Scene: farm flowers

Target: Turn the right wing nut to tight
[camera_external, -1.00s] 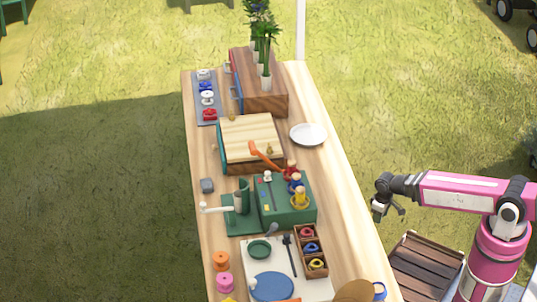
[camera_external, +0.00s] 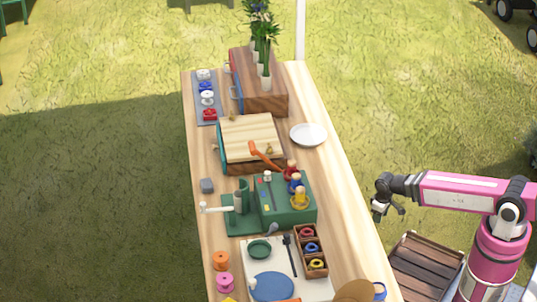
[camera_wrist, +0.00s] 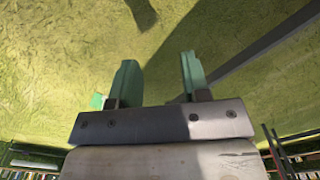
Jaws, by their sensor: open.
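A wooden press with a pale top board (camera_external: 250,130) stands on the long table, past the green box. Two small brass-coloured wing nuts show on it: one at the upper left (camera_external: 232,117) and one at the lower right (camera_external: 269,150). They are too small to tell how tight they are. My gripper (camera_external: 388,210) is to the right of the table, well away from the press. In the wrist view its two green fingers (camera_wrist: 159,78) stand apart with nothing between them. Neither the press nor the nuts show in the wrist view.
A slatted crate (camera_external: 425,265) is below my arm.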

